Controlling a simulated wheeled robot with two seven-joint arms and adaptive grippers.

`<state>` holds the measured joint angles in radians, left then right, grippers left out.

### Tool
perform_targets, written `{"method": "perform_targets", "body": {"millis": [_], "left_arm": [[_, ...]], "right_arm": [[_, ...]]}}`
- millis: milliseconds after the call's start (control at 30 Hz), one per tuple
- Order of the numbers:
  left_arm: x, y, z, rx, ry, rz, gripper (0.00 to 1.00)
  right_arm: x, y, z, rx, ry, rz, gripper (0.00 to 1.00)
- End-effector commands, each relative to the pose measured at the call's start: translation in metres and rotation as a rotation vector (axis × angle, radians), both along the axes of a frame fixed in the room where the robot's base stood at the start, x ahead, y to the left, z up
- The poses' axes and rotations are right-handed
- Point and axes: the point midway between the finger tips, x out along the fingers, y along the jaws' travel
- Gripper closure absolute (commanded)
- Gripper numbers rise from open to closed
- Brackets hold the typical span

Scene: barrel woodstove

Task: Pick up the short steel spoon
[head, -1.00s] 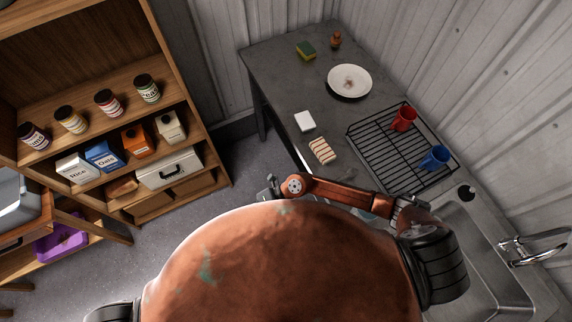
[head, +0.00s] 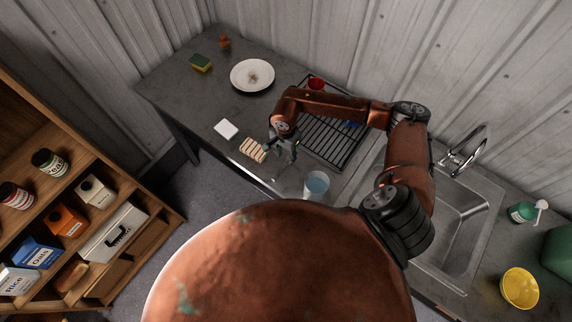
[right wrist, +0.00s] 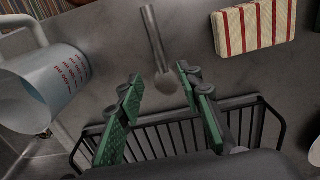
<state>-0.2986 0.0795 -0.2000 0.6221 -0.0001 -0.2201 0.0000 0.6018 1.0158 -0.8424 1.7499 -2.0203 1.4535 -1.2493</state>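The short steel spoon (right wrist: 155,40) lies on the grey counter in the right wrist view. My right gripper (right wrist: 162,86) is open and empty, with green pads on either side of the spoon's bowl end. In the head view the right gripper (head: 283,152) is above the counter, beside the striped cloth; the spoon is too small to make out there. My left gripper is not in view.
A measuring cup (head: 316,184) stands close to the gripper, with a striped cloth (head: 253,150) on the other side. The black wire rack (head: 345,148) is right behind.

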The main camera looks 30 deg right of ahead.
Motion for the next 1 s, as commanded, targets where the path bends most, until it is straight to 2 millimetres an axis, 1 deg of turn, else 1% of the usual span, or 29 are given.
{"method": "perform_targets", "body": {"millis": [167, 267, 333, 433, 533, 700, 1000], "left_arm": [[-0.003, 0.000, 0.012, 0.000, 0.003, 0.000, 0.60], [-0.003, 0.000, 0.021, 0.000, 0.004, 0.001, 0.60], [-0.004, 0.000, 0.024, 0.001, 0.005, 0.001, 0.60], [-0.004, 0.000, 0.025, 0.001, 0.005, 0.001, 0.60], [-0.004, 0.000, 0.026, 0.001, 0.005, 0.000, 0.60], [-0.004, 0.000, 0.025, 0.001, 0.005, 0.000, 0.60], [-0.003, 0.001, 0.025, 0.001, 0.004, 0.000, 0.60]], "right_arm": [[-0.001, 0.002, -0.017, 0.004, 0.004, -0.003, 0.67], [-0.001, 0.004, -0.032, 0.005, 0.004, -0.005, 0.67], [0.000, 0.004, -0.043, 0.005, 0.002, -0.005, 0.67], [0.000, 0.003, -0.054, 0.003, 0.001, -0.005, 0.67], [0.001, 0.003, -0.058, 0.003, 0.000, -0.003, 0.67], [0.001, 0.003, -0.058, 0.004, -0.001, -0.003, 0.67], [0.001, 0.003, -0.058, 0.003, 0.000, -0.003, 0.87]]}}
